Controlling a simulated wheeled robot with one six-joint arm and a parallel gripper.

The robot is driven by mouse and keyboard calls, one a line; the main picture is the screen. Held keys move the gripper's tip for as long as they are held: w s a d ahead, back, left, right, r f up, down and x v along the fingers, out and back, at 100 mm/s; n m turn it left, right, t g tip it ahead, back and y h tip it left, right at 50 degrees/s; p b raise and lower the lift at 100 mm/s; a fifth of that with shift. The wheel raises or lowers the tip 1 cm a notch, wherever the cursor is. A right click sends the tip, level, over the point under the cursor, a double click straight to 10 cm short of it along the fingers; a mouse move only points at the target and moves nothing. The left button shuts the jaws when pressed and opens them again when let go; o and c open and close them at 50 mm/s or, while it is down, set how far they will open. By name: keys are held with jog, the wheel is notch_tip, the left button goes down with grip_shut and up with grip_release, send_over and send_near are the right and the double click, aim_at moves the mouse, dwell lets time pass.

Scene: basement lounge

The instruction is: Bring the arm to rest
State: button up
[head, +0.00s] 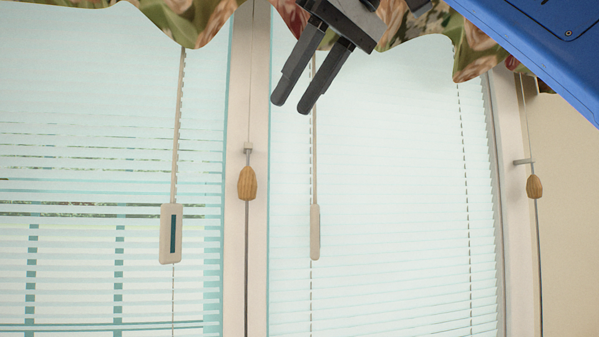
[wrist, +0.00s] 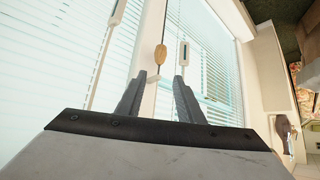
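My gripper (head: 292,106) hangs in from the top of the head view, its two dark fingers pointing down and left. In the wrist view my gripper (wrist: 159,77) shows its two fingers apart with a clear gap between them and nothing held. The window and blinds are seen through the gap. The fingers do not visibly touch anything. Part of my blue arm is at the upper right of the head view.
Windows with pale blinds (head: 385,200) fill most of the head view, under a floral valance (head: 205,18). Wooden cord pulls (head: 247,183) and (head: 534,187) and a white blind handle (head: 171,233) hang there. A dark jug-like object (wrist: 285,132) is at the wrist view's right.

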jog(key=w+d+f+m+h, duration=0.25)
jog(key=d+f, duration=0.55)
jog(key=f, duration=0.6)
jog(key=w+d+f+m+h, duration=0.2)
jog(key=w+d+f, duration=0.35)
jog(key=f, duration=0.75)
jog(key=s+d+f+m, duration=0.1)
jog(key=s+d+f, duration=0.3)
jog(key=f, duration=0.9)
jog(key=s+d+f+m+g+h, duration=0.1)
jog(key=s+d+f, duration=0.4)
jog(key=f, duration=0.8)
jog(key=s+d+f+m+h, duration=0.1)
jog(key=s+d+f+m, duration=0.2)
jog(key=f, duration=1.1)
jog(key=s+d, duration=0.2)
jog(key=d, duration=0.2)
jog(key=shift+s, duration=0.25)
jog(key=shift+c, duration=0.2)
